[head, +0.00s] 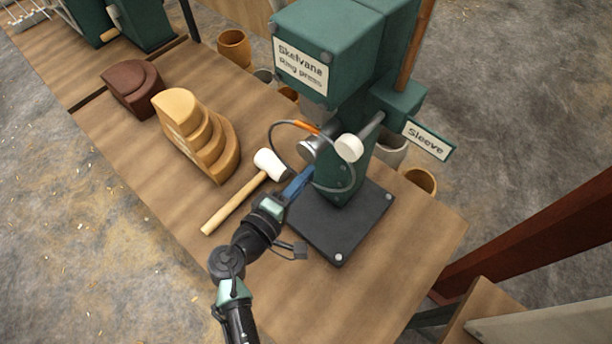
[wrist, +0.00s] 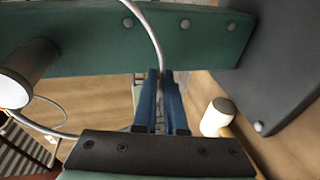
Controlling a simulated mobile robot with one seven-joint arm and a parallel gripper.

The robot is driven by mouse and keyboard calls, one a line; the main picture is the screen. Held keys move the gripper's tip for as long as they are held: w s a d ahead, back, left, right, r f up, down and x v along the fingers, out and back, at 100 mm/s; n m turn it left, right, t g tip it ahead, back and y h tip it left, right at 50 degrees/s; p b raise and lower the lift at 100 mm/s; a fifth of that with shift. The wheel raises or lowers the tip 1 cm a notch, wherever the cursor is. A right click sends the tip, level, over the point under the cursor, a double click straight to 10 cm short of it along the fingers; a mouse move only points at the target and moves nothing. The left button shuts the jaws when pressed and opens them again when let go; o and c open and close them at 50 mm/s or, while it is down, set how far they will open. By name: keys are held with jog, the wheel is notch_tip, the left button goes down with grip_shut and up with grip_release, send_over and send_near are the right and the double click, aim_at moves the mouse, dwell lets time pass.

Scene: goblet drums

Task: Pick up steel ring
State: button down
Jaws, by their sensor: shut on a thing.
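The steel ring (head: 271,147) is a thin grey loop in front of the green ring press (head: 335,165), with a short orange stretch at its top. My gripper (head: 306,174) has its blue fingers shut on the ring's lower left side, above the black base plate (head: 335,225). In the wrist view the ring (wrist: 151,32) runs down between the blue fingertips of my gripper (wrist: 160,74). Another stretch of the loop shows at the left there. I cannot tell whether the ring passes around part of the press.
A white-headed mallet (head: 270,164) lies just left of my gripper. Stepped wooden blocks (head: 200,138) stand further left. A white-ended bar (head: 348,148) sticks out of the press near the ring. Wooden cups (head: 421,179) stand behind it. The bench front is clear.

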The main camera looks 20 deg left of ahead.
notch_tip(320, 180, up, 6)
jog(key=shift+r, duration=0.2)
jog(key=a+f+b+v, duration=0.1)
jog(key=b+v, duration=0.1)
jog(key=v, duration=0.7)
jog(key=a+f+b+v, duration=0.2)
jog(key=v, duration=0.8)
jog(key=shift+f, duration=0.45)
